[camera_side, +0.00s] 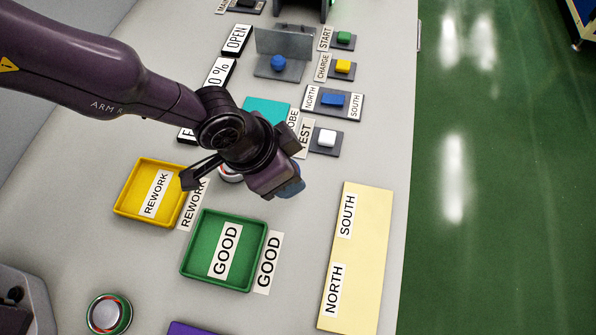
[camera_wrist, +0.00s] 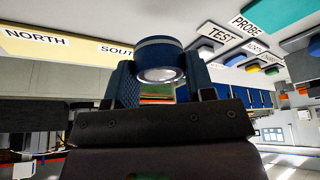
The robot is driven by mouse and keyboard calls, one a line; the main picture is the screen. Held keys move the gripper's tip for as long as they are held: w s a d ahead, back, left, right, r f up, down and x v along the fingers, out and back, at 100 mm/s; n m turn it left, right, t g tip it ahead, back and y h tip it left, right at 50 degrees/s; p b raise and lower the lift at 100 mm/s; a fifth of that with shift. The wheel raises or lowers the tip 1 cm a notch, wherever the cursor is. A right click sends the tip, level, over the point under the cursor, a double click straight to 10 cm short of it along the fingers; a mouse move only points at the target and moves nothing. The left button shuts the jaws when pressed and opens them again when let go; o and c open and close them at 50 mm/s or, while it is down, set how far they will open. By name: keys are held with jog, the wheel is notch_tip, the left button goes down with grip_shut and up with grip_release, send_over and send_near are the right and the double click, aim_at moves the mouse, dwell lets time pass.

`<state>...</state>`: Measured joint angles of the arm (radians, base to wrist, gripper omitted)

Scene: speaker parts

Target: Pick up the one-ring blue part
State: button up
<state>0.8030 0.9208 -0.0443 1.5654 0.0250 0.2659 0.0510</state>
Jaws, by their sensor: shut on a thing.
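A blue round part (camera_wrist: 158,60) with one pale band near its top and a shiny silvery face is between the fingers of my gripper (camera_wrist: 157,90) in the wrist view. My gripper is shut on it and holds it above the table. In the side view the part (camera_side: 294,187) shows only as a small blue patch at the end of my gripper (camera_side: 279,184), which hides the rest. The gripper is over the bare table between the green GOOD tray and the white TEST button.
The green GOOD tray (camera_side: 187,270) and yellow REWORK tray (camera_side: 119,208) look empty. A pale yellow NORTH/SOUTH mat (camera_side: 357,255) lies bare at right. Buttons line the back, near a metal fixture (camera_side: 290,42) with a blue round thing (camera_side: 278,63). A red-and-green round thing (camera_side: 109,314) stands front left.

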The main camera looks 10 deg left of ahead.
jog(key=s+a+r, duration=0.7)
jog(key=a, duration=0.1)
jog(key=w+f+n, duration=0.1)
jog(key=w+f, duration=0.1)
jog(key=w, duration=0.3)
jog(key=w+f+n, duration=0.1)
jog(key=w+f, duration=0.2)
jog(key=w, duration=0.2)
jog(key=w+a+f+n+t, duration=0.1)
jog(key=w+f, duration=0.2)
jog(key=w, duration=0.1)
jog(key=shift+w+a+f+n+y, duration=0.1)
jog(key=shift+w+n+y, duration=0.2)
jog(key=shift+w+y, duration=0.1)
jog(key=n, duration=0.1)
send_near(266, 113)
jog(key=shift+s+d+f+y, duration=0.1)
jog(key=shift+d+f+y, duration=0.1)
jog(key=shift+f, duration=0.3)
jog(key=shift+s+d+f+y, duration=0.1)
jog(key=shift+s+d+f, duration=0.1)
jog(key=shift+f, duration=0.3)
jog(key=w+r, duration=0.1)
jog(key=w+d+r+n, duration=0.1)
jog(key=shift+w, duration=0.35)
jog(key=shift+s+a+f, duration=0.1)
jog(key=shift+f, duration=0.05)
jog(key=shift+f, duration=2.5)
jog(key=shift+f, duration=0.25)
